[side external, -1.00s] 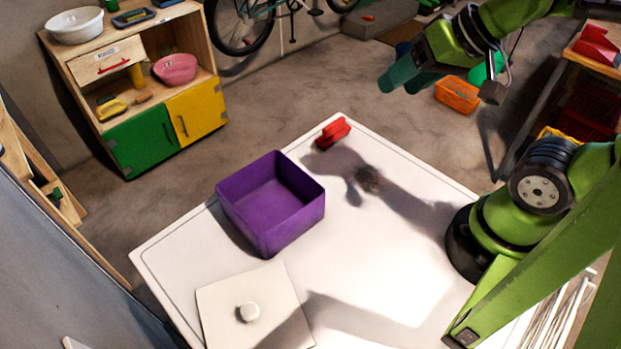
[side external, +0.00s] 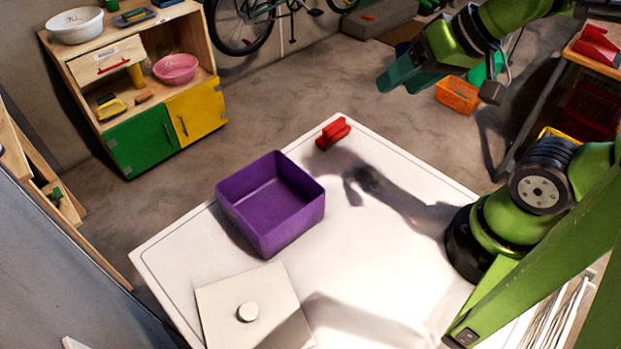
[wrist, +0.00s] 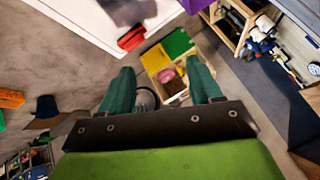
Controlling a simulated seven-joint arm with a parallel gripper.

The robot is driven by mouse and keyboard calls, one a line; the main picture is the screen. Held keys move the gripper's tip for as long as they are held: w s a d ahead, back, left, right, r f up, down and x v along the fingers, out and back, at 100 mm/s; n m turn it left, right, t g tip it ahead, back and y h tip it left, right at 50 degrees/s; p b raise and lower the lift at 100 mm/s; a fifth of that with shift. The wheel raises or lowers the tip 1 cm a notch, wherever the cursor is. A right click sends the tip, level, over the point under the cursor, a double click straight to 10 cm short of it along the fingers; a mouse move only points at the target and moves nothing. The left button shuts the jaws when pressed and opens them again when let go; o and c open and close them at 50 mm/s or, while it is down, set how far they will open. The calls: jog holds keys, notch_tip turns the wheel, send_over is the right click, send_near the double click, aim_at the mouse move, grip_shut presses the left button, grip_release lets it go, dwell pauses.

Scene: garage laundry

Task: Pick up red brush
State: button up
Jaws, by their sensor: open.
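The red brush (side external: 333,132) lies at the far corner of the white table, behind and to the right of the purple bin. It also shows in the wrist view (wrist: 131,38), near the top, beyond my fingertips at the table edge. My gripper (side external: 402,79) is raised in the air, up and to the right of the brush in the side view, with its teal fingers apart and nothing between them. In the wrist view my gripper (wrist: 160,68) shows both fingers spread wide.
A purple open bin (side external: 290,229) stands on the white table (side external: 375,275), and a square white lid with a knob (side external: 226,296) lies in front of it. A cabinet (side external: 143,139) with green and yellow doors stands behind. An orange basket (side external: 457,96) is on the floor.

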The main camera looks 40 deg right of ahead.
jog(key=m+g+h, duration=0.2)
jog(key=m+g, duration=0.5)
jog(key=m, duration=0.7)
send_over(334, 123)
notch_tip(334, 123, down, 7)
jog(key=f, duration=1)
jog(key=shift+a+f, duration=0.25)
jog(key=shift+f, duration=0.15)
jog(key=shift+d+f, duration=0.2)
jog(key=shift+f, duration=1.2)
jog(key=shift+d+f, duration=0.15)
jog(key=shift+f, duration=1.2)
